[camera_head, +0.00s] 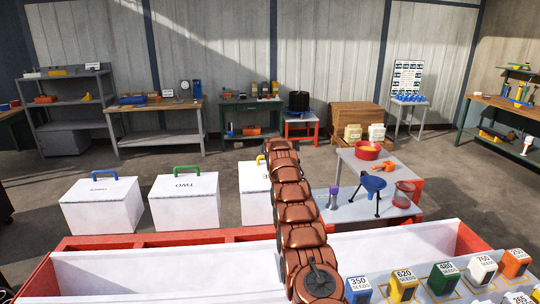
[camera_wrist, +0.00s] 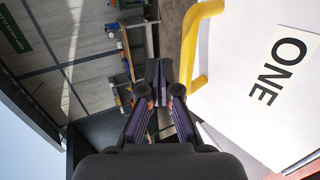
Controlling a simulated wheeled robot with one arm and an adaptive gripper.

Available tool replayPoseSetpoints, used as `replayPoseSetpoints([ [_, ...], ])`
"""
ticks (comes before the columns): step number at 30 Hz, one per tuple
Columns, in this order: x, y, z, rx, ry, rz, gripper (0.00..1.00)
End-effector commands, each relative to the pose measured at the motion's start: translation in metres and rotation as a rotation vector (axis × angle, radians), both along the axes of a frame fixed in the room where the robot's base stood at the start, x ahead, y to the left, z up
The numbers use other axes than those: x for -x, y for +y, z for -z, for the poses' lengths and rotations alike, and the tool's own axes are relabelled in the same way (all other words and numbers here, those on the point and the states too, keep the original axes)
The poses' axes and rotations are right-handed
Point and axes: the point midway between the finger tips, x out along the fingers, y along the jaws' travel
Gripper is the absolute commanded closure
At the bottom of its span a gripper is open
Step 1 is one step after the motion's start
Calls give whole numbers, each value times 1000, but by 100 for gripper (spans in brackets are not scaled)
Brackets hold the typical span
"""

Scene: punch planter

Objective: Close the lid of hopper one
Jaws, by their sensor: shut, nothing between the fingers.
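Hopper one shows in the head view as a white box (camera_head: 254,206), partly hidden behind my arm, with a bit of its yellow handle (camera_head: 260,158) visible. In the wrist view its white lid (camera_wrist: 232,75) fills the right side, with a black "ONE" label and a thick yellow handle (camera_wrist: 187,45). I cannot tell the lid's exact angle. My gripper (camera_wrist: 158,72) is shut and empty, its fingertips just left of the handle in that view; whether they touch it is unclear. In the head view my arm hides the gripper.
Hopper two (camera_head: 185,203), with a green handle, and a white hopper with a blue handle (camera_head: 101,204) stand to the left. A grey table (camera_head: 345,212) with a blue funnel (camera_head: 373,184) stands to the right. The red-edged white trough (camera_head: 150,270) lies in front.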

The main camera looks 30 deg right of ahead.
Motion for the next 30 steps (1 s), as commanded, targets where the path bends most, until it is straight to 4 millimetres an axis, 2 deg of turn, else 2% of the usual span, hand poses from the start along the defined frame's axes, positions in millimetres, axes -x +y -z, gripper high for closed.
replayPoseSetpoints([
  [14, 16, 15, -44, 2, -2, -5, 100],
  [24, 38, 26, -92, 2, -4, -4, 100],
  [30, 44, 29, -105, -2, 0, -5, 100],
])
